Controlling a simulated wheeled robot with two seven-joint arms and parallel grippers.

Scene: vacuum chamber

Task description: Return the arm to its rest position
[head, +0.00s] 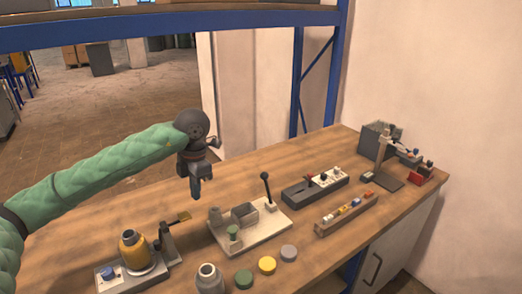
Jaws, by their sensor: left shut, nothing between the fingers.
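My left arm (100,168), in a green quilted sleeve, reaches in from the left over the wooden workbench. My left gripper (196,194) points down at its end, above the back left part of the bench top. It is shut with nothing held, and it looks clear of the objects on the bench. My right gripper does not show.
On the bench (143,206) stand a yellow vessel (133,250) on a base, a grey jar (209,280), coloured discs (267,265), a light plate with a black lever (267,190), a dark switch box (300,194), a narrow block (345,214) and a stand (382,160). Blue shelf posts (297,80) rise behind.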

